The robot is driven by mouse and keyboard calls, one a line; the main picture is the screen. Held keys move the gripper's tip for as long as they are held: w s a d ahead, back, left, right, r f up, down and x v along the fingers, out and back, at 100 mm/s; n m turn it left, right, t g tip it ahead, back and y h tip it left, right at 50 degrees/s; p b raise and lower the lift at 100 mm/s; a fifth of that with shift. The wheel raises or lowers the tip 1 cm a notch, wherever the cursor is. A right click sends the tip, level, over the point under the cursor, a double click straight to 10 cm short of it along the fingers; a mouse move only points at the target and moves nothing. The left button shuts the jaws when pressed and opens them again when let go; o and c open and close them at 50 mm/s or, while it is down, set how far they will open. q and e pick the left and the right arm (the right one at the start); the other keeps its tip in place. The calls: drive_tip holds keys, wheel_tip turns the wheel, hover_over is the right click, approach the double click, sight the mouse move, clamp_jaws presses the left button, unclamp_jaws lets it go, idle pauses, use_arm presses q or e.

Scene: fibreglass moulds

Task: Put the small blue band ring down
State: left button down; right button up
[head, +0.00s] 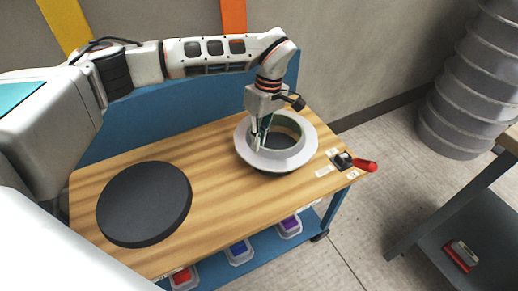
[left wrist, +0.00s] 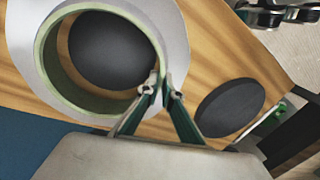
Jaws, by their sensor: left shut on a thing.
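A ring with a wide pale grey flange (head: 301,153) and a green inner wall is at the right end of the wooden bench; I see no blue band on it. My left gripper (head: 258,146) comes down from above and is shut on the near-left part of its wall. In the left wrist view, the fingers (left wrist: 165,90) pinch the edge of the ring (left wrist: 22,45). A dark round disc (left wrist: 108,50) shows through the ring's opening. Whether the ring touches it is unclear. My right gripper is not seen.
A large black disc (head: 145,203) lies on the left of the wooden benchtop (head: 215,190), with bare wood between. A red-handled clamp (head: 364,164) sits at the right edge. Several small bins, one with blue contents (head: 238,248), stand on the lower shelf.

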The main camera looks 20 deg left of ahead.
use_arm(q)
wheel_tip(320, 180, down, 4)
drive_tip(key=shift+b, duration=0.4)
drive_tip(key=shift+r, duration=0.15)
drive_tip(key=c, duration=2.2)
unclamp_jaws()
drive_tip(key=shift+c, duration=0.2)
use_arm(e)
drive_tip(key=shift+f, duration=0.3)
use_arm(q)
wheel_tip(320, 180, up, 12)
drive_tip(key=w+p, duration=0.2)
drive_tip(key=shift+d, duration=0.4)
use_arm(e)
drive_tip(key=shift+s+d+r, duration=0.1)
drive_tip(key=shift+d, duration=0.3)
use_arm(q)
drive_tip(key=shift+w, duration=0.1)
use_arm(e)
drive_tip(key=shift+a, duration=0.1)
use_arm(q)
drive_tip(key=shift+f, duration=0.2)
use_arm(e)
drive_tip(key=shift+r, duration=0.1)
